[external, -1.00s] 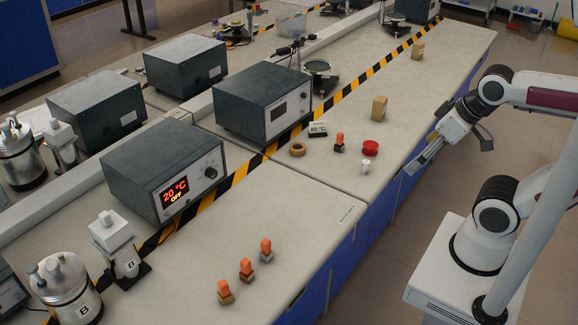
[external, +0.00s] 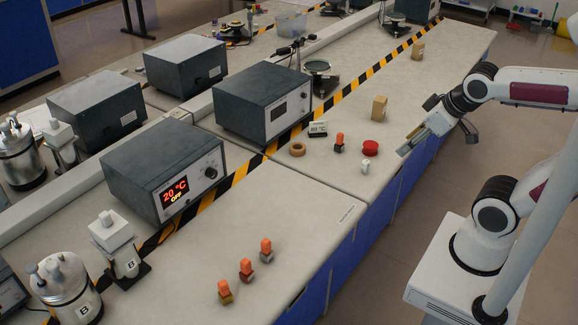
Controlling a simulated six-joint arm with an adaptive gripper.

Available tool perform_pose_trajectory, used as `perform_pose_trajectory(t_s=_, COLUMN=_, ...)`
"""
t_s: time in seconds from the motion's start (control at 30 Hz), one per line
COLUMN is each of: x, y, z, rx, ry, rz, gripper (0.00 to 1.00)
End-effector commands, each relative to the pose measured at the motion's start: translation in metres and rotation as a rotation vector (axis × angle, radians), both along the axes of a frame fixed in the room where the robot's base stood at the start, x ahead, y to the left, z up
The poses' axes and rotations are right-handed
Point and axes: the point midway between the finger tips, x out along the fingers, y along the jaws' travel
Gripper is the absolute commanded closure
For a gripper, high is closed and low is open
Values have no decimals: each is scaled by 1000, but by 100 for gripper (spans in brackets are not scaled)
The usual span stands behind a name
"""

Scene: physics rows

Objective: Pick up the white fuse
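The white fuse (external: 365,167) is a small white piece standing on the light bench top, near the bench's right edge. It is just below the red round object (external: 370,147) in the picture. My gripper (external: 405,148) is up and to the right of the fuse, over the bench's right edge and apart from the fuse. Its fingers point down and left. I see nothing held in it, but the gap between the fingers is too small to make out.
Dark instrument boxes (external: 262,102) line the striped tape.

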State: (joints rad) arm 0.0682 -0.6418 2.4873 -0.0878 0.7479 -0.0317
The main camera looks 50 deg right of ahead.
Motion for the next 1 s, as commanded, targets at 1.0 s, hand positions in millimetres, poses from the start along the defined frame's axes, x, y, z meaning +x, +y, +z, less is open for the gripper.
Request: perform_pose_trajectory(t_s=1.0, x=165, y=-155, z=-50, rx=-400, ry=-159, rz=199, gripper=62)
